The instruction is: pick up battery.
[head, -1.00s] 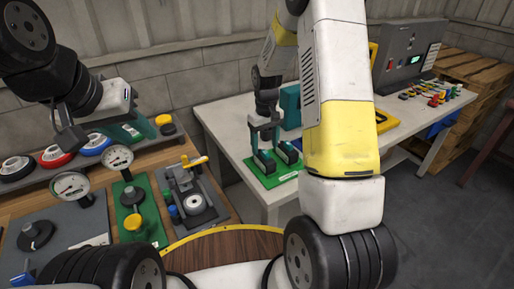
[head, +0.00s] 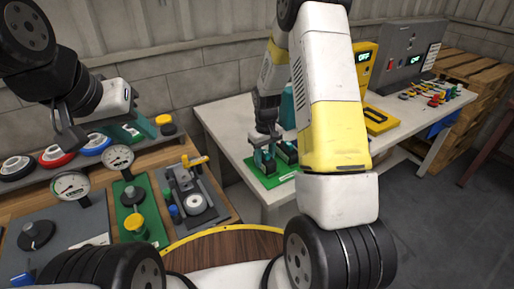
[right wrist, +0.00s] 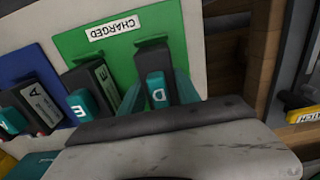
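A dark battery marked D (right wrist: 156,60), with a teal grip, stands on the green mat labelled CHARGED (right wrist: 110,33) in the right wrist view. A similar battery marked E (right wrist: 92,88) stands to its left on the same mat. A battery marked A (right wrist: 35,93) is further left by the blue mat. My right gripper (head: 266,142) is low over the green mat (head: 258,180) in the head view. Its teal fingers are apart, one on each side of battery D; firm contact cannot be made out. My left gripper (head: 75,135) hangs over the wooden bench, seemingly empty.
The white table (head: 225,118) carries a yellow charger-like unit (head: 368,66) and a grey control panel (head: 408,62) at right. The wooden bench at left holds gauges (head: 118,157), knobs and a clamp fixture (head: 195,195). Pallets (head: 470,75) stand behind at right.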

